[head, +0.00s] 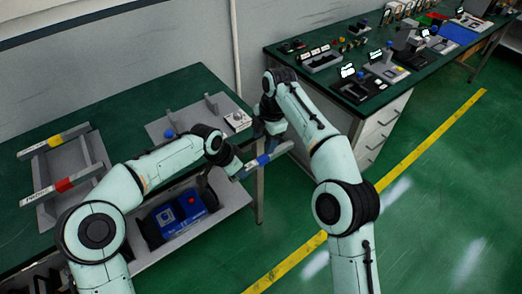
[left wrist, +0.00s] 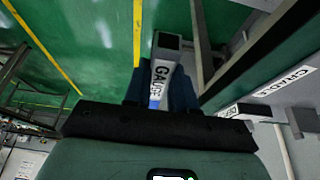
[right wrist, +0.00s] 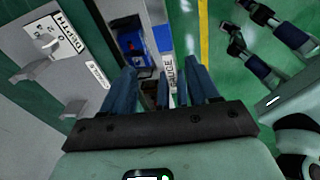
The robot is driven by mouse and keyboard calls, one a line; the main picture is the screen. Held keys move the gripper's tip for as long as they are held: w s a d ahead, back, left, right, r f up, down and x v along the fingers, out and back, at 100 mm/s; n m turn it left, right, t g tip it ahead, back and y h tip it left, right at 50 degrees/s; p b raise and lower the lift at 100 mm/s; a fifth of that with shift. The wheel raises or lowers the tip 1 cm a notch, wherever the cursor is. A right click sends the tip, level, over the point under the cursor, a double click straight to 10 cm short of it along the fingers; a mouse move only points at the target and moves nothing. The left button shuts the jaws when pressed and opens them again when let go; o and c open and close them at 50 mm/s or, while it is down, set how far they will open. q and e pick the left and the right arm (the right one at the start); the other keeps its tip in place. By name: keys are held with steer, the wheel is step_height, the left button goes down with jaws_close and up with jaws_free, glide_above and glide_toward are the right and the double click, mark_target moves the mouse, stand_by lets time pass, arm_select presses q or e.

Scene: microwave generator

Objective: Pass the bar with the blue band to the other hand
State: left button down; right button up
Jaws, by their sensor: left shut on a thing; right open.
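The bar with the blue band (head: 281,150) is a grey bar held in the air off the right end of the green table. Its label reads GAUGE in the left wrist view (left wrist: 162,72). My left gripper (head: 250,167) is shut on it, and its dark fingers flank the bar in the left wrist view. My right gripper (head: 270,128) is open just above the bar in the head view. In the right wrist view its fingers (right wrist: 163,85) are spread, with the labelled bar (right wrist: 168,72) showing between them. I cannot tell whether they touch it.
A rack on the table holds a yellow-banded bar (head: 54,140) and a red-banded bar (head: 62,186). A grey fixture (head: 162,128) lies near the table's right end. A blue box (head: 178,215) sits on the lower shelf. A bench (head: 395,100) stands right.

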mark_target(260, 158)
steer(key=f, duration=0.3)
steer(key=a+f, duration=0.1)
steer(key=f, duration=0.5)
steer(key=shift+w+a, duration=0.15)
steer(key=shift+w, duration=0.25)
jaws_close()
arm_select(q)
steer(key=c, duration=0.8)
jaws_free()
steer(key=shift+s, duration=0.1)
steer(key=shift+c, duration=0.2)
arm_select(e)
steer(key=shift+r, duration=0.1)
